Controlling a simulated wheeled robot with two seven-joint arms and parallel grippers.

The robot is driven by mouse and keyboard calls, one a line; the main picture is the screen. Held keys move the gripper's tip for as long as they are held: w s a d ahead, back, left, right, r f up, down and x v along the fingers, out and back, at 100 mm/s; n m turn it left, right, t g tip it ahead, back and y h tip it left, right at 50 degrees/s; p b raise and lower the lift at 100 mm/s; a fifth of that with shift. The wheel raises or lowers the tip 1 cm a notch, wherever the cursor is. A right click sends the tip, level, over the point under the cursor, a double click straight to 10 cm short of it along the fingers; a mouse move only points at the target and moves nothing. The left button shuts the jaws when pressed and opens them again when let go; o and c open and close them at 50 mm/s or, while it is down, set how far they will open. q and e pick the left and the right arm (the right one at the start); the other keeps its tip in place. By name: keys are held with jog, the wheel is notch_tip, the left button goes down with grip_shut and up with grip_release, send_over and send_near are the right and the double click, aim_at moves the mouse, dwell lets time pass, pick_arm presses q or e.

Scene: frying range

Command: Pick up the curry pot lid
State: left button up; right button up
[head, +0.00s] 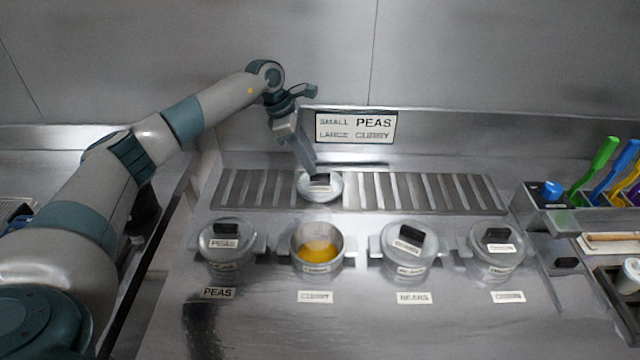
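The curry pot (317,262) is uncovered in the head view, with yellow curry inside, above a label reading CURRY. A round steel lid (334,190) with a black handle is at the slotted rack behind that pot. My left gripper (314,174) points down at this lid, its tips at the black handle. The fingers overlap in this view, so I cannot tell whether they are closed on the handle. The lid looks level and at rack height; whether it touches the slats is unclear. My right gripper is out of view.
Lidded pots stand beside the curry pot: peas (227,258) to its left, beans (408,262) and another pot (496,262) to its right. A sign (355,127) stands behind the slotted rack (440,193). A utensil holder (560,222) is at right. The front counter is clear.

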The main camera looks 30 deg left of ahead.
aim_at(320, 174)
pick_arm(q)
jog(key=p+x, duration=0.2)
jog(key=x, duration=0.1)
jog(key=shift+w+d, duration=0.15)
jog(key=shift+w, duration=0.2)
jog(key=shift+p+x, duration=0.4)
jog(key=shift+x, duration=0.45)
jog(key=shift+c, duration=0.7)
grip_shut()
